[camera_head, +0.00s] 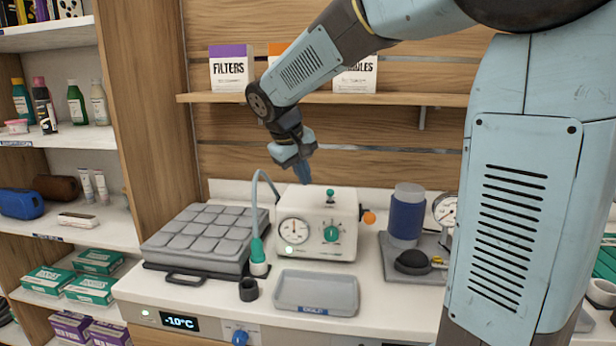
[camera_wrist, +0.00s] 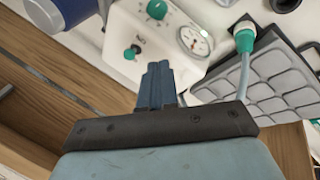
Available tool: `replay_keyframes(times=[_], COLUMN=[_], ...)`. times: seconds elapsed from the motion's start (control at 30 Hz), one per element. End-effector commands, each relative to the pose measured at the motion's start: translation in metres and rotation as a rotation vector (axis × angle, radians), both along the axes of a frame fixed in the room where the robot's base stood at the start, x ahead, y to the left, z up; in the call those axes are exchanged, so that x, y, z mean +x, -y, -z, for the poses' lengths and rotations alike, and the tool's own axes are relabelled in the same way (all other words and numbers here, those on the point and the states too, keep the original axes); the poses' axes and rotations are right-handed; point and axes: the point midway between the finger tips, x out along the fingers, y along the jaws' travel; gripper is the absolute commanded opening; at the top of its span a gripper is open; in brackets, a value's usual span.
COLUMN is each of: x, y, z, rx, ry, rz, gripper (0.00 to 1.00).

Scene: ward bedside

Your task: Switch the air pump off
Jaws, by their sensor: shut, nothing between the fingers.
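The air pump (camera_head: 272,238) is a white box on the counter with a dial gauge (camera_head: 294,231), a green knob (camera_head: 331,233) and a lit green lamp (camera_head: 289,250) on its front. A small green-tipped toggle switch (camera_head: 330,195) stands on its top; it also shows in the wrist view (camera_wrist: 132,52). I cannot tell which way the toggle leans. My gripper (camera_head: 305,178) is shut and empty, pointing down above the pump's top, to the left of the toggle and apart from it. Its closed blue fingers show in the wrist view (camera_wrist: 157,75).
A hose (camera_head: 256,190) arches up left of the pump from a green-collared fitting (camera_head: 258,258). A grey padded block (camera_head: 205,232) lies left, an empty grey tray (camera_head: 316,293) in front, and a blue cylinder (camera_head: 406,218) right. A shelf (camera_head: 400,98) with boxes runs behind my gripper.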

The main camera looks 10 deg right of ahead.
Motion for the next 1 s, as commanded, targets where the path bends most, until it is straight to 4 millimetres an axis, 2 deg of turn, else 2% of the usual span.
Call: replay_keyframes(times=[0.47, 0.7, 1.0], x=[0.022, 0.039, 0.043], y=[0.029, 0.053, 0.06], z=[0.077, 0.067, 0.066], rx=[-0.001, 0.001, 0.001], ry=[-0.005, 0.0, -0.001], rz=[0.001, 0.003, 0.0], gripper=[0.0, 0.0, 0.0])
